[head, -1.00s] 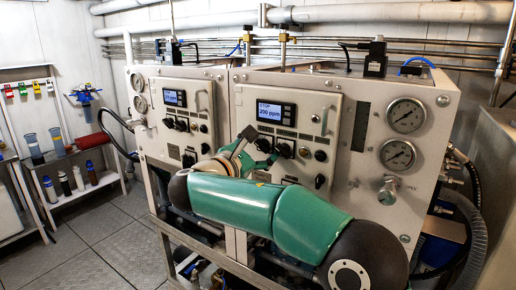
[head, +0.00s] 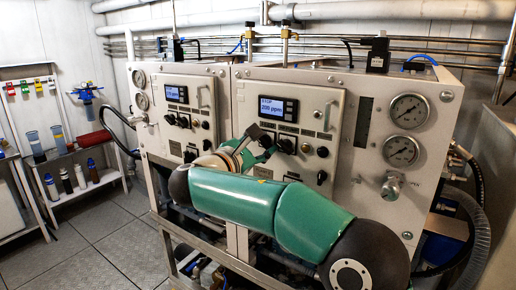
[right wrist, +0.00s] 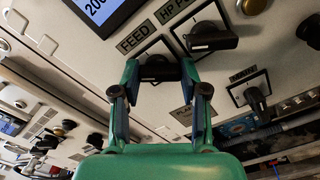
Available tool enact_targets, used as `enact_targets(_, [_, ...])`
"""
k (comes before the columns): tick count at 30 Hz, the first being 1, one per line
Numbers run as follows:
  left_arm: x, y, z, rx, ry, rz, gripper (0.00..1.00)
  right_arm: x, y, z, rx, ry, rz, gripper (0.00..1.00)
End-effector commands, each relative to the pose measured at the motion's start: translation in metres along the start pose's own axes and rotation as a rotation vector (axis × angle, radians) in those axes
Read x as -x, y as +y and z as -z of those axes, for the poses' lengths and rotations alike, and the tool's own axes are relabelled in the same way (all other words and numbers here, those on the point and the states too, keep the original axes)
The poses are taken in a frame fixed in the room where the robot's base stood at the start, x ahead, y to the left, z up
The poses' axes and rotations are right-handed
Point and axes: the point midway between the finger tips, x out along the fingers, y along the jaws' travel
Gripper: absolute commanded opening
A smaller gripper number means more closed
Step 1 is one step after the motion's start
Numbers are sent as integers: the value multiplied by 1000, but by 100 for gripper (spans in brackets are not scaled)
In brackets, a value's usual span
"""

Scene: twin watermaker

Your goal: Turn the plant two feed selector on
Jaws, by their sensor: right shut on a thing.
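The plant two panel (head: 322,105) is the nearer, right-hand one of two beige panels, with a lit display (head: 278,108) reading STOP. Its feed selector (right wrist: 160,68) is a black lever knob below the FEED label (right wrist: 137,40) in the right wrist view. My right gripper (right wrist: 159,76) is shut on this knob, one green finger at each end of its handle. The handle lies across the picture between the fingertips. In the head view my right gripper (head: 264,143) is at the panel and largely hides the knob. My left gripper is out of view.
The HP pump selector (right wrist: 212,38) sits close to the right of the feed selector. Another black selector (right wrist: 257,100) is lower right. Two gauges (head: 408,109) and a metal valve knob (head: 392,187) are on the right front. The plant one panel (head: 189,105) stands to the left.

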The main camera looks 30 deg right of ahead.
Motion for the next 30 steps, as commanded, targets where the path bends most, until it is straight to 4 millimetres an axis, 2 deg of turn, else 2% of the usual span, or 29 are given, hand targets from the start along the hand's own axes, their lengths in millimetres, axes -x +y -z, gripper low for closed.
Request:
enact_targets(18, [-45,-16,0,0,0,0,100,-1,-5,6,-529,-3,10,9])
enact_targets(30, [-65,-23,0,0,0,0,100,-1,-4,7,-842,-4,12,9])
